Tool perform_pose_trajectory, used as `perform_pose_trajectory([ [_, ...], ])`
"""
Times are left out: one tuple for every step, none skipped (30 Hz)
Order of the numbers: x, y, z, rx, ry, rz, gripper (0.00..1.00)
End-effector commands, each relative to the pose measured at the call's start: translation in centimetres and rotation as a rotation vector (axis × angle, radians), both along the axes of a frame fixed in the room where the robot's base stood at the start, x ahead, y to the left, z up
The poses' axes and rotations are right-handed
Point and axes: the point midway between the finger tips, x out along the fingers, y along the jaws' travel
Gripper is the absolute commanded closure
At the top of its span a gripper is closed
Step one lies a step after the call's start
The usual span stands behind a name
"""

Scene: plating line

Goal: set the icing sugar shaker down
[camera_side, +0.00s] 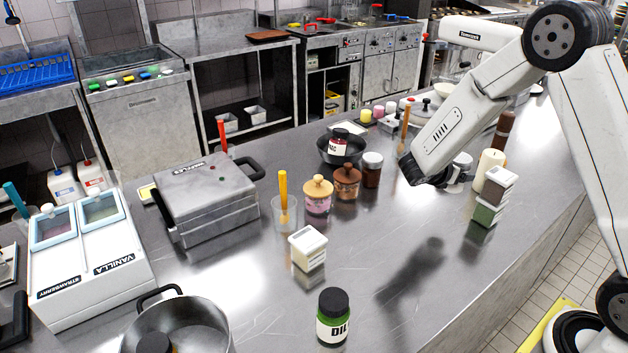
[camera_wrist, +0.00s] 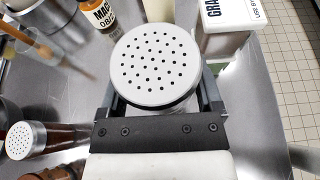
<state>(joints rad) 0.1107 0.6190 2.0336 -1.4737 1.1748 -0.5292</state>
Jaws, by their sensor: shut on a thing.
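The icing sugar shaker, with a round, pale perforated lid, is held in my gripper; its lid (camera_wrist: 155,65) fills the middle of the wrist view. In the side view part of the shaker (camera_side: 462,162) shows beside my gripper (camera_side: 445,180). The jaws are shut around the shaker's body, which is mostly hidden under the lid. A shadow lies on the steel counter (camera_side: 360,235) well away from the gripper, so the shaker appears held above the counter. The gap below its base is hard to judge.
A second shaker with dark contents (camera_wrist: 30,140) lies left in the wrist view. A white-lidded tub (camera_wrist: 232,12) and a labelled jar (camera_wrist: 100,14) are near the top. The counter's centre is clear.

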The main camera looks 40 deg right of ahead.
Motion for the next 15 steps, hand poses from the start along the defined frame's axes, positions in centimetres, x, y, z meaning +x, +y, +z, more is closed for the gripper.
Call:
perform_pose_trajectory([
  [0.4,-0.2,-0.6,0.000,0.003,0.000,0.96],
  [0.6,-0.3,-0.9,0.000,0.002,0.000,0.96],
  [0.9,-0.4,-1.3,0.000,0.004,-0.001,0.96],
  [1.1,-0.5,-1.6,0.000,0.003,-0.001,0.96],
  [1.3,-0.6,-1.9,0.000,0.003,-0.001,0.96],
  [1.6,-0.7,-2.3,0.000,0.003,-0.001,0.96],
  [1.9,-0.8,-2.6,0.000,0.003,-0.001,0.96],
  [2.1,-0.9,-3.0,0.001,0.003,-0.001,0.96],
  [2.4,-1.0,-3.3,0.001,0.003,-0.001,0.96],
  [2.6,-1.1,-3.6,0.001,0.003,-0.001,0.96],
  [2.8,-1.2,-3.9,0.001,0.003,-0.001,0.96],
  [3.1,-1.3,-4.2,0.001,0.001,-0.001,0.96],
  [3.2,-1.4,-4.4,0.000,0.001,-0.001,0.96],
  [3.4,-1.4,-4.6,0.000,0.001,-0.001,0.96],
  [3.6,-1.5,-4.8,0.000,0.001,-0.001,0.96],
])
